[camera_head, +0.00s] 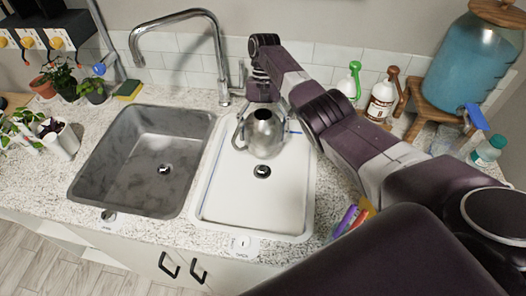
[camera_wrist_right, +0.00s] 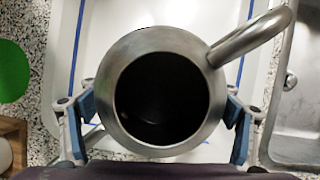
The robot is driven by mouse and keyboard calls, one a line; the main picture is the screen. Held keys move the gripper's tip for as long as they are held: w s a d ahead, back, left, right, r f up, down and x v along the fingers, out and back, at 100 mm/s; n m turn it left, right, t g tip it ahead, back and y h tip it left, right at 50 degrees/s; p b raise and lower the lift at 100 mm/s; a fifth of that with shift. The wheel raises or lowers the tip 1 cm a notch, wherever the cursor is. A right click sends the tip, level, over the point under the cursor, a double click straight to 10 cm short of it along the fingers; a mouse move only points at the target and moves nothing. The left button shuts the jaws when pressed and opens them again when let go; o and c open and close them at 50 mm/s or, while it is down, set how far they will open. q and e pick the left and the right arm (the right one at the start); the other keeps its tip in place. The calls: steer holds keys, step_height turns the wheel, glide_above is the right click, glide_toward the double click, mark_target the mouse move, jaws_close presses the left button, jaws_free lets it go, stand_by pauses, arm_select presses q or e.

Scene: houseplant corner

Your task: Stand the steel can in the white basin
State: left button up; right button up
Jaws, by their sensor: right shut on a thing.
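The steel can (camera_head: 264,138) is a rounded metal can with a dark open mouth and a side handle. It is over the back half of the white basin (camera_head: 230,205), behind the drain, and looks upright. I cannot tell whether its base touches the basin floor. My right gripper (camera_head: 264,122) is shut on the can, reaching in from the back right. In the right wrist view the can (camera_wrist_right: 160,125) sits between the blue-padded fingers, its mouth facing the camera and its handle to the upper right. My left gripper is not in view.
A grey steel sink (camera_head: 130,165) lies left of the white basin. A tall faucet (camera_head: 222,60) stands behind them. Bottles (camera_head: 380,100) and a blue water dispenser (camera_head: 470,60) stand at the back right. Potted plants (camera_head: 60,80) are at the left. The basin's front half is clear.

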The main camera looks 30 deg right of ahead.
steer(key=shift+f, duration=0.75)
step_height(320, 180, down, 2)
steer(key=shift+f+b, duration=0.25)
steer(key=shift+b, duration=0.3)
steer(key=shift+f, duration=0.55)
steer(key=shift+f+b, duration=0.3)
steer(key=shift+b, duration=0.1)
steer(key=o, duration=1.4)
steer(key=shift+r, duration=0.1)
steer(key=shift+c, duration=0.2)
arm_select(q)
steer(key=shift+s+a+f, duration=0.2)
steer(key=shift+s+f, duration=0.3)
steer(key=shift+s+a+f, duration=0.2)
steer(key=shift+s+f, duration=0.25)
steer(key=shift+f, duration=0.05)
